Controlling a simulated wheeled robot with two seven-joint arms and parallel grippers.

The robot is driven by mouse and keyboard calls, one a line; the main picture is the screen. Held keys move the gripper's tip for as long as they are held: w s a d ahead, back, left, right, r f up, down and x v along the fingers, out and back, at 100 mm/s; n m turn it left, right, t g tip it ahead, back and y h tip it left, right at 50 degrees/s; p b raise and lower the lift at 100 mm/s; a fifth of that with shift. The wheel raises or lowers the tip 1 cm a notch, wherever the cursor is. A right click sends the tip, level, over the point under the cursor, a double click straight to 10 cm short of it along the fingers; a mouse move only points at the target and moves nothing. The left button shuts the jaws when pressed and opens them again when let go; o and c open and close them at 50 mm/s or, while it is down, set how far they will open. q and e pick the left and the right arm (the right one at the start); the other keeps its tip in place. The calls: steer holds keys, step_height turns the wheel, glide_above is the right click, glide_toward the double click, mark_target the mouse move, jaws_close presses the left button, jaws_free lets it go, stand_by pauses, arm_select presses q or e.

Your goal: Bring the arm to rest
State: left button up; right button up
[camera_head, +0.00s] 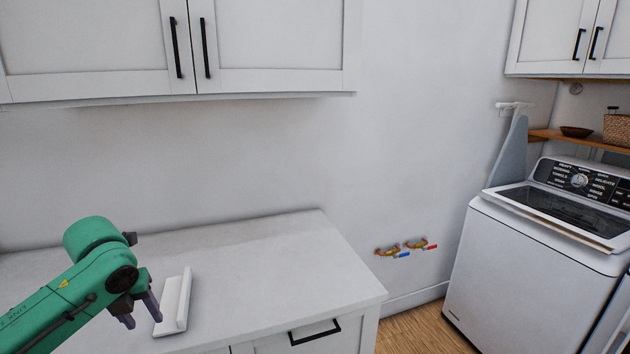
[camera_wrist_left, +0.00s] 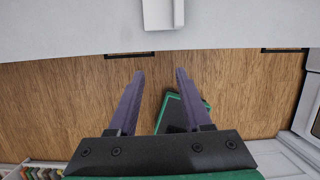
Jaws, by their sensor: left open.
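My left gripper (camera_head: 141,316) comes in from the left in the head view, on a green arm, near the front of the white countertop (camera_head: 270,255). Its fingers point down and are apart. In the left wrist view the two dark fingers (camera_wrist_left: 160,73) are spread with nothing between them. A small white L-shaped piece (camera_head: 174,302) rests on the countertop just right of the gripper. It also shows at the top of the left wrist view (camera_wrist_left: 158,14), beyond the fingertips. My right gripper is in neither view.
White wall cabinets (camera_head: 100,50) hang above the counter. A drawer with a black handle (camera_head: 315,332) is in its front. Brass taps (camera_head: 405,247) stick out of the wall to the right. A white top-loading washer (camera_head: 520,270) stands farther right. Wood floor (camera_head: 425,330) lies between.

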arm_select(q)
steer(key=s+d+f+n+h, duration=0.1)
steer(key=s+d+f+n, duration=0.1)
steer(key=d+f+n, duration=0.5)
steer(key=s+d+f+n+h, duration=0.2)
steer(key=s+d+f+n, duration=0.15)
steer(key=d+f, duration=0.4)
steer(key=s+a+f+n+y, duration=0.25)
steer(key=s+f+n, duration=0.25)
steer(key=s+n, duration=1)
step_height(320, 180, down, 25)
steer(key=a+n, duration=0.1)
steer(key=n, duration=0.3)
steer(key=s+a+f+g, duration=0.2)
steer(key=s+a+f, duration=0.1)
steer(key=s+f, duration=1)
steer(key=s, duration=0.3)
steer(key=shift+s, duration=0.2)
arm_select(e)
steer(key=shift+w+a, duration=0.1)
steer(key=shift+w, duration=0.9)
